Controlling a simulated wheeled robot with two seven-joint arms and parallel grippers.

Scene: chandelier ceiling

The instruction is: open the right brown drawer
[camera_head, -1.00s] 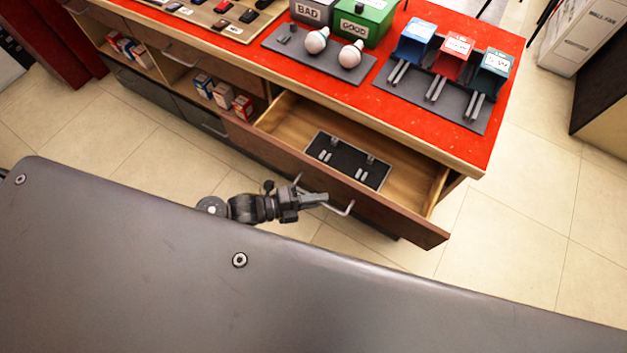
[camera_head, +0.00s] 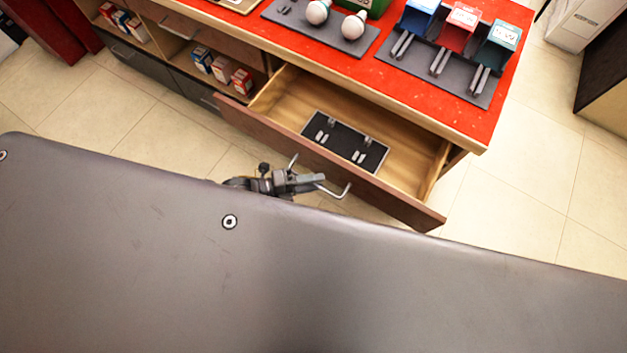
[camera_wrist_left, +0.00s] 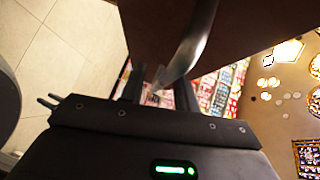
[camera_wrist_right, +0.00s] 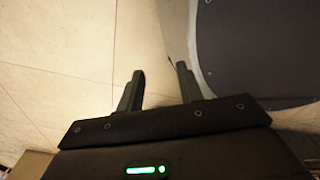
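The right brown drawer (camera_head: 409,207) is pulled well out of the red-topped counter (camera_head: 505,87), and its wooden inside shows. A black tray with metal fittings (camera_head: 345,142) lies in it. The silver handle (camera_head: 344,193) is on its front. My left gripper (camera_head: 318,180) is at this handle. In the left wrist view the handle (camera_wrist_left: 192,50) runs down between the fingers (camera_wrist_left: 160,92), which stand apart with background visible between them. Contact is unclear. My right gripper (camera_wrist_right: 161,80) is open and empty over floor, seen only in the right wrist view.
Blue, red and green bins (camera_head: 463,17) and two white bulbs (camera_head: 354,25) on a grey mat stand on the counter. Small boxes (camera_head: 222,69) sit on open shelves to the left. A grey cabinet (camera_head: 582,22) is at top right. Tiled floor (camera_head: 510,205) right of the drawer is clear.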

